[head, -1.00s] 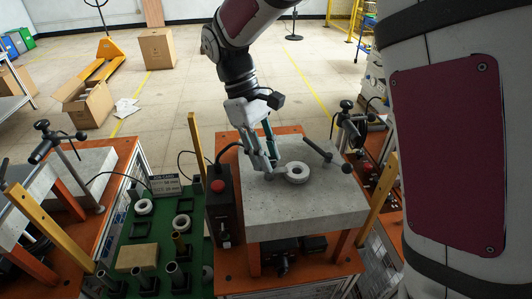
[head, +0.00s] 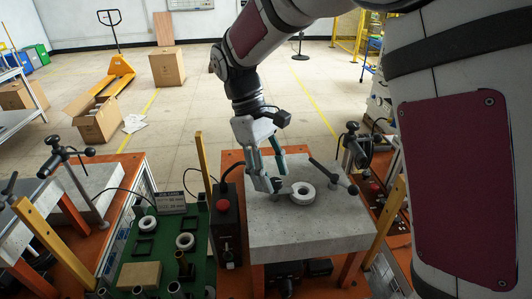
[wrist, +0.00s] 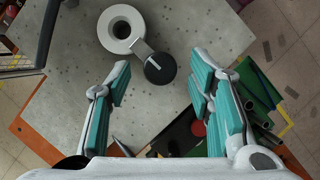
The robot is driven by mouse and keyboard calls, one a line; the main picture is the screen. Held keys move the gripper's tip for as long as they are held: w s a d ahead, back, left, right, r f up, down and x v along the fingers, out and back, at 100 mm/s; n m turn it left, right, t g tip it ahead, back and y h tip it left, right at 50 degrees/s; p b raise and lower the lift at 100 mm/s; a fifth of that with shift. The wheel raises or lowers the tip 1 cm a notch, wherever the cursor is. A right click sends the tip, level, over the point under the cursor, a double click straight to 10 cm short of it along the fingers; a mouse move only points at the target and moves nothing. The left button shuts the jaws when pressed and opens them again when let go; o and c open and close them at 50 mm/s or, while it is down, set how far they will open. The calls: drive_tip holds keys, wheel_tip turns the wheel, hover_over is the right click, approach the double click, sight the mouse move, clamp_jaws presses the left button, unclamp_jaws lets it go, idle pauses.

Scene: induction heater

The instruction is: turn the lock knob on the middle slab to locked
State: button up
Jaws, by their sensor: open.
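The middle slab (head: 325,220) is a pale grey, speckled block on an orange stand, and it fills much of the wrist view (wrist: 60,112). The lock knob (wrist: 160,68) is a round black cap with a white pointer line, beside a pale ring (wrist: 112,44) joined to it by a short grey arm. The ring also shows in the head view (head: 302,199). There my gripper hides the knob. My gripper (head: 276,182) is open and points down over the slab.
A black control box with a red button (head: 224,202) stands left of the slab. A black clamp handle (head: 330,173) lies over the slab's back right. A green board (head: 135,250) with rings and tubes is at left. Yellow posts (head: 204,170) flank the slab.

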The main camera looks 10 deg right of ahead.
drive_tip(key=v, duration=1.1)
drive_tip(key=shift+r, duration=0.2)
drive_tip(key=s+d+r+m+t+y, duration=0.2)
drive_tip(key=s+d+r+m+t, duration=0.25)
drive_tip(key=s+d, duration=0.45)
drive_tip(key=s+d+f+m+t, duration=0.2)
drive_tip(key=s+d, duration=0.1)
drive_tip(key=s, duration=0.3)
drive_tip(key=s+d+f+m+t+y, duration=0.1)
drive_tip(key=s+d+m+t, duration=0.1)
drive_tip(key=s, duration=0.4)
drive_tip(key=shift+s+d+f, duration=0.3)
drive_tip(key=shift+d+f, duration=0.1)
drive_tip(key=shift+d, duration=0.25)
